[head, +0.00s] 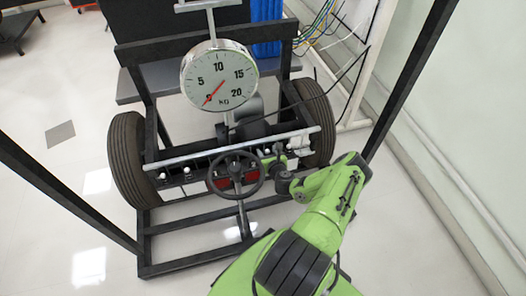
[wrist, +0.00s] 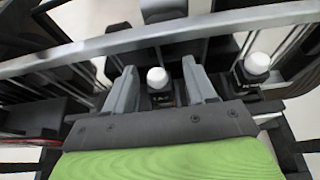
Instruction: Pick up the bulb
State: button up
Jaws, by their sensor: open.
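A white round bulb (wrist: 158,78) stands in a dark socket in the wrist view, in the gap between my gripper's two grey fingers. My gripper (wrist: 160,66) is open, with one finger on each side of the bulb; I cannot tell whether either finger touches it. A second white bulb (wrist: 257,63) sits in a similar dark holder to the right, outside the fingers. In the head view my gripper (head: 277,152) is over the right part of the rig's front bar, and the bulb between its fingers cannot be made out there.
A metal rail (wrist: 120,40) crosses just beyond the fingers. The steering wheel (head: 235,174) is close to the left of my gripper. A right tyre (head: 318,122), a left tyre (head: 127,160) and a hanging dial scale (head: 219,77) surround the rig.

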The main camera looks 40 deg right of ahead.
aim_at(265, 142)
jog(key=shift+w+d+f, duration=0.25)
jog(key=shift+s+a+r, duration=0.15)
jog(key=shift+r, duration=0.1)
jog(key=shift+s+a+r, duration=0.15)
jog(key=shift+r, duration=0.05)
jog(key=shift+c, duration=0.9)
jog(key=shift+f, duration=0.15)
jog(key=c, duration=0.4)
grip_shut()
jog(key=shift+r+p, duration=1.65)
jog(key=shift+r, duration=0.15)
